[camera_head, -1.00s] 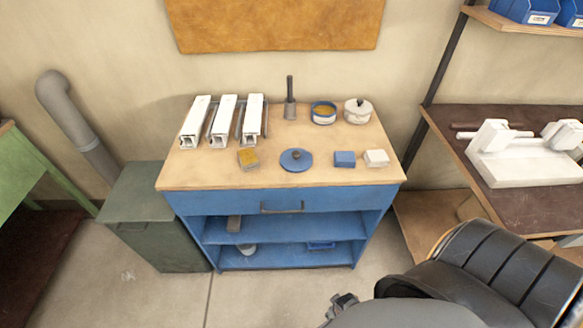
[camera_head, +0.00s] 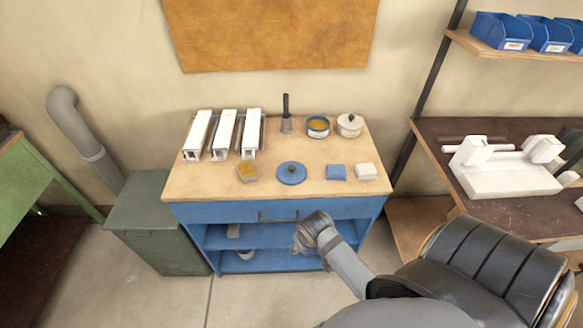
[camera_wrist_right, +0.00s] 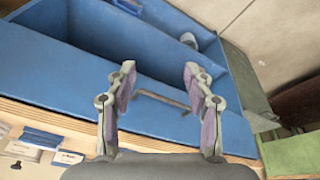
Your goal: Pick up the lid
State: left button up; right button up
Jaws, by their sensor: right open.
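The lid (camera_head: 291,175) is a flat blue disc with a dark knob, lying on the wooden top of the blue bench near its front edge. It is not recognisable in the right wrist view. My right gripper (camera_head: 302,238) is in front of the bench, below and apart from the lid in the head view. In the right wrist view its two fingers (camera_wrist_right: 158,75) are spread apart with nothing between them, near the blue drawer front and its handle (camera_wrist_right: 163,98). My left gripper is not in view.
White profiles (camera_head: 224,135) lie at back left.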

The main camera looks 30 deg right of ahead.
jog(key=w+d+r+m, duration=0.2)
jog(key=w+r+m, duration=0.1)
jog(key=w, duration=0.2)
jog(key=w+d+r+m+g, duration=0.1)
jog(key=w+d+r+m, duration=0.1)
jog(key=w, duration=0.4)
jog(key=w+d+r+m+h, duration=0.1)
jog(key=w+d+r+m, duration=0.1)
jog(key=w+r, duration=0.3)
jog(key=shift+w+r+m+p, duration=0.3)
jog(key=shift+m+p, duration=0.1)
jog(key=shift+m, duration=0.5)
jog(key=w+d+r+m+g, duration=0.2)
jog(key=w+d+r+m, duration=0.2)
jog(key=w+r+m, duration=0.25)
jog(key=p, duration=0.1)
send_over(292, 167)
jog(key=shift+n, duration=0.35)
jog(key=f, duration=0.4)
jog(key=shift+w+a+f, duration=0.1)
jog(key=shift+a, duration=0.2)
jog(key=shift+d+f+p, duration=0.15)
jog(key=shift+f+p, duration=0.55)
jog(key=shift+f, duration=1.9)
grip_shut()
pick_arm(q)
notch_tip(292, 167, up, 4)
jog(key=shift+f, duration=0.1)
pick_arm(e)
jog(key=shift+r, duration=0.2)
